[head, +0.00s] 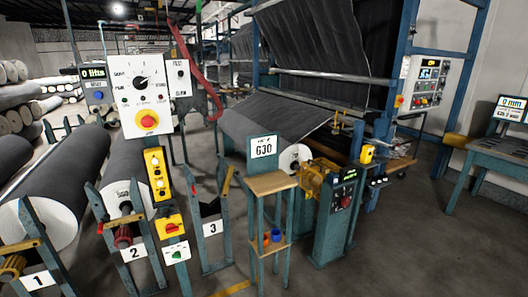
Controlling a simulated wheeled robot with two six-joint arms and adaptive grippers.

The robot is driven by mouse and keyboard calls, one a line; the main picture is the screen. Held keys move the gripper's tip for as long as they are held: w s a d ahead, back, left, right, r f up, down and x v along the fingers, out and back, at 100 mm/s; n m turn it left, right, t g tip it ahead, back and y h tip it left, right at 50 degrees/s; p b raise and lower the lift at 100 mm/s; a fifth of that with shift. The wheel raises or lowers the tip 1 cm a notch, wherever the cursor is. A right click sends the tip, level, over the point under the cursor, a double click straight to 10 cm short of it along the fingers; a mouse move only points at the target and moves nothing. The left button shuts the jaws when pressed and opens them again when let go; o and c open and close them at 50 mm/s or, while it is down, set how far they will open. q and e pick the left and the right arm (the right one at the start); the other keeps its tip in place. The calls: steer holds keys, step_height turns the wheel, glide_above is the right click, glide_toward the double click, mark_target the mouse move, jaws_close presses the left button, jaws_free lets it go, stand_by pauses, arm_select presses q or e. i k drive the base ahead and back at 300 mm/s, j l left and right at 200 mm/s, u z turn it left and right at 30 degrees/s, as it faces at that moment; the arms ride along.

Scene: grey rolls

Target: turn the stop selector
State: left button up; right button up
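A white control panel (140,97) stands on a post at the upper left. It carries a black rotary selector knob (142,83) with small labels around it that are too small to read surely. Below the knob is a round red button on a yellow ring (147,120). A narrower white panel (178,76) with a small dark switch is just right of it. No label readable here names the stop selector. Neither of my grippers shows in the head view.
A grey box reading "0 lifts" (96,86) is left of the panel. Large grey rolls (78,165) lie in teal stands at the left. A yellow button box (157,174) hangs below the panel. A small wooden-topped stand (271,183) is at centre; floor at lower right is clear.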

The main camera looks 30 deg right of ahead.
mark_target(140, 84)
steer(key=i+j, duration=0.1)
steer(key=j, duration=0.3)
steer(key=i+j, duration=0.15)
steer(key=j, duration=0.25)
steer(key=i+j, duration=0.1)
steer(key=j, duration=0.3)
steer(key=i+j, duration=0.15)
steer(key=j, duration=0.3)
steer(key=i+j, duration=0.1)
steer(key=j, duration=0.3)
steer(key=i+j, duration=0.1)
steer(key=j, duration=0.3)
